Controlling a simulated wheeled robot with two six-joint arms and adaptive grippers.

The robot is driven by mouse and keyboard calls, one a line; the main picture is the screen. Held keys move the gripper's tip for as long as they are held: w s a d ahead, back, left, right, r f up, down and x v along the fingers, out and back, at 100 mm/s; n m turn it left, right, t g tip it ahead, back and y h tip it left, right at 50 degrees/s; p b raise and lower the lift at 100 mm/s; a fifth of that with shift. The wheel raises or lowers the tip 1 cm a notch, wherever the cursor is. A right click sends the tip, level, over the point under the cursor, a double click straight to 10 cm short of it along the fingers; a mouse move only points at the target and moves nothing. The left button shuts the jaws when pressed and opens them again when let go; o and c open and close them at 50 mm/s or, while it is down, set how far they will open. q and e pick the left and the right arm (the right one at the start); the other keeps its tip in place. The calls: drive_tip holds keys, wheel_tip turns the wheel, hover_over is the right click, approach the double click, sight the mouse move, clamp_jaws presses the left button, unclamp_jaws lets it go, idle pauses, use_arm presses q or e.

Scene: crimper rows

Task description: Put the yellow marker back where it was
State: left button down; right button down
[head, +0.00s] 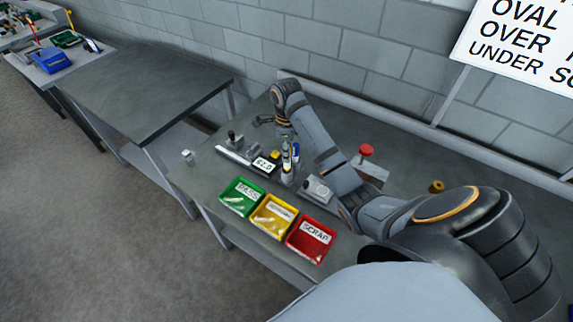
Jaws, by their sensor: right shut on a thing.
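My right gripper (287,170) points down over the middle of the workbench, behind the yellow bin. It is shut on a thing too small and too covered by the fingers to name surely. A small yellow piece (275,155) shows just left of the gripper, and a blue piece (296,152) just right of it. I cannot tell whether the yellow piece is the yellow marker, or whether it touches the gripper. My left gripper is not in view.
Green (227,208), yellow (260,227) and red (293,251) labelled bins line the workbench's front. A gauge with a display (264,164) lies left of the gripper. A red button (366,150) and a yellow ring (437,186) are to the right. The left table (150,90) is bare.

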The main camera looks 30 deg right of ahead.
drive_tip(key=shift+w+f, duration=0.1)
drive_tip(key=shift+f, duration=0.35)
drive_tip(key=shift+f+b, duration=0.7)
drive_tip(key=shift+b, duration=0.25)
drive_tip(key=shift+s+f+b, duration=0.25)
drive_tip(key=shift+f+b, duration=0.1)
drive_tip(key=shift+f, duration=0.25)
drive_tip(key=shift+w, duration=0.15)
drive_tip(key=c, duration=1.2)
unclamp_jaws()
drive_tip(key=shift+f, duration=0.1)
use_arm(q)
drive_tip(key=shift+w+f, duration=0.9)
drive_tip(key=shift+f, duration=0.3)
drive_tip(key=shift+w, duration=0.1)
